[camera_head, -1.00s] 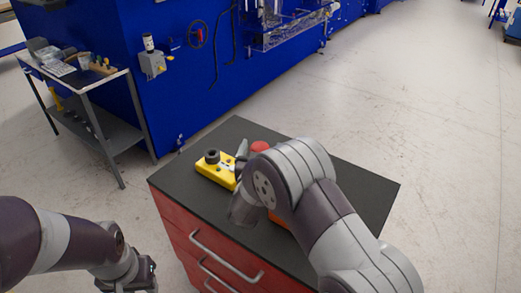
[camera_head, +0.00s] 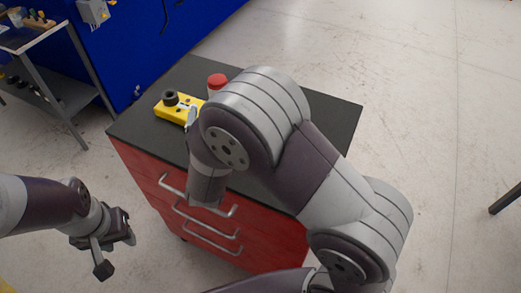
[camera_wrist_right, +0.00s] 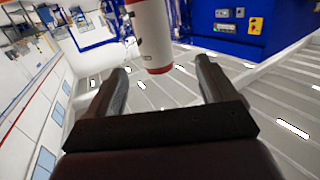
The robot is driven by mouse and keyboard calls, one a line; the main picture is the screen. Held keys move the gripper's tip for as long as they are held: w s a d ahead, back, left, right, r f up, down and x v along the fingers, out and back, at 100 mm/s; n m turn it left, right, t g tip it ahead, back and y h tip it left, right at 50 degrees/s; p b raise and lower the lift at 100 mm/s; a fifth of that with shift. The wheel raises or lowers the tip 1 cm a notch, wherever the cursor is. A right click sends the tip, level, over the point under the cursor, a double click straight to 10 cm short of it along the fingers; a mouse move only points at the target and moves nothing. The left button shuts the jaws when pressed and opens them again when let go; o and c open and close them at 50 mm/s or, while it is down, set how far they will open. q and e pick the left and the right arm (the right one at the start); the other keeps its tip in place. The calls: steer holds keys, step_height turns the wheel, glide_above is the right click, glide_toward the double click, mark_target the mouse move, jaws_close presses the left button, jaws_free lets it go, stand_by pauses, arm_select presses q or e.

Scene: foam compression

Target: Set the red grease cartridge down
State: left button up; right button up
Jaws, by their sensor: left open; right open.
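The red grease cartridge (camera_head: 217,82) shows its red top and a little white body on the dark cabinet top (camera_head: 325,112), beside my right arm. In the right wrist view, a white cylinder with a red end, which looks like the cartridge (camera_wrist_right: 150,35), lies just beyond my right gripper (camera_wrist_right: 160,75). That gripper's fingers are spread, with clear space on both sides of the cylinder. In the head view the right fingers are mostly hidden behind the arm. My left gripper (camera_head: 117,250) is open and empty, left of the cabinet's front.
A yellow box with a black knob (camera_head: 172,107) sits on the cabinet top near its left edge. The red cabinet (camera_head: 145,175) has several drawer handles. A side table (camera_head: 30,35) and blue wall (camera_head: 120,40) stand behind.

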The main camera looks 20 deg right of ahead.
steer(key=s+d+f+n+g+y, duration=0.1)
steer(key=s+d+f+g, duration=0.1)
steer(key=s+g, duration=0.3)
steer(key=s+d+f+n+g+y, duration=0.1)
steer(key=s+d+f+g+y, duration=0.1)
steer(key=s+d+g, duration=0.3)
steer(key=s+d+f+n+g+y, duration=0.1)
steer(key=s+d+f+g+y, duration=0.1)
steer(key=s, duration=0.8)
steer(key=shift+d+f+n+g, duration=0.2)
steer(key=shift+d+f+g, duration=0.25)
steer(key=shift+g, duration=0.25)
steer(key=shift+d+f+n+g, duration=0.25)
steer(key=shift+d+g, duration=0.2)
steer(key=shift+g, duration=0.25)
steer(key=shift+w+f, duration=0.1)
steer(key=shift+w, duration=0.05)
